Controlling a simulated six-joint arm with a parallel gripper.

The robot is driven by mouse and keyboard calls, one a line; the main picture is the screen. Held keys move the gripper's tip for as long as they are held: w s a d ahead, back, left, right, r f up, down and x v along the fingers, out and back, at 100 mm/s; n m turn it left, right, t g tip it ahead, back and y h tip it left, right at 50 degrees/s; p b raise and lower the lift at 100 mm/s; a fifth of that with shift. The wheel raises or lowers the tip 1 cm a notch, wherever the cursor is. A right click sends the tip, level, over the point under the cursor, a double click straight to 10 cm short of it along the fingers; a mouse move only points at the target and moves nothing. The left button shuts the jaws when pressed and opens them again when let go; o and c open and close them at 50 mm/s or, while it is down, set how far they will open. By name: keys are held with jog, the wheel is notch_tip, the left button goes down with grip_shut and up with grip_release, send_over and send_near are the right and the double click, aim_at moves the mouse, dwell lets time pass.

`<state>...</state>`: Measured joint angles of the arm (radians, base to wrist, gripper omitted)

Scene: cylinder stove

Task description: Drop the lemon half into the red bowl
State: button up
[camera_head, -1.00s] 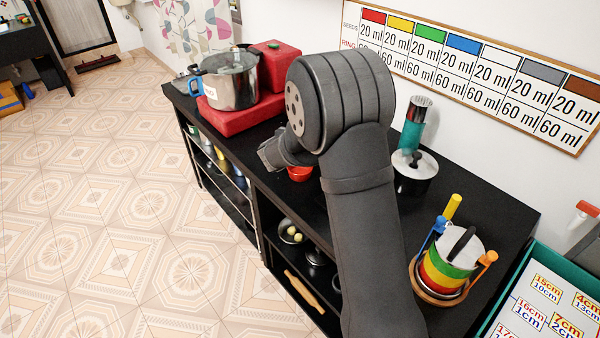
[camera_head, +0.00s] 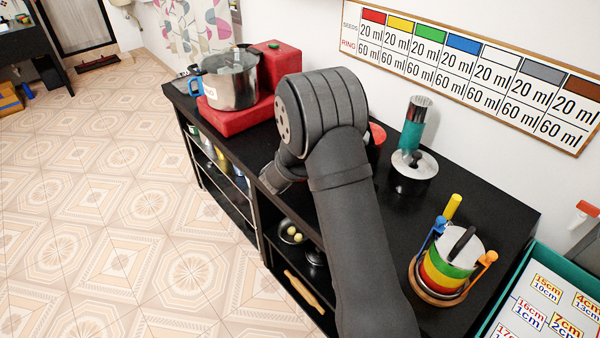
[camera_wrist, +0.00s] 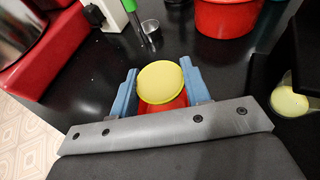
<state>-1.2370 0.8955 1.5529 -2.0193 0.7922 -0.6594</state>
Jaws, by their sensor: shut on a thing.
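My gripper (camera_wrist: 158,84) has blue fingers, closed on a round yellow piece (camera_wrist: 160,80) that looks like the lemon half, its flat face toward the wrist camera. A red surface (camera_wrist: 165,104) shows just below it between the fingers; I cannot tell whether it is held too or lies beneath. A round red bowl-like container (camera_wrist: 228,18) stands on the counter beyond and right of the gripper, cut by the frame's top. In the head view, a red rim (camera_head: 377,133) shows behind my arm. The gripper (camera_head: 278,180) is partly visible there at the counter's front edge; the lemon half is hidden.
A steel pot (camera_head: 230,82) stands on a red block (camera_head: 228,118) at the left. A lidded pot (camera_head: 413,172), a teal cylinder (camera_head: 413,130) and a striped container (camera_head: 450,265) stand to the right.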

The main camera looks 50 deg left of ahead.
jog(key=o, duration=1.1)
jog(key=shift+s, duration=0.1)
jog(key=v, duration=1.7)
jog(key=shift+r, duration=0.1)
jog(key=x, duration=1.7)
jog(key=shift+w, duration=0.2)
jog(key=shift+s+r, duration=0.1)
jog(key=shift+r, duration=0.9)
jog(key=shift+f, duration=0.1)
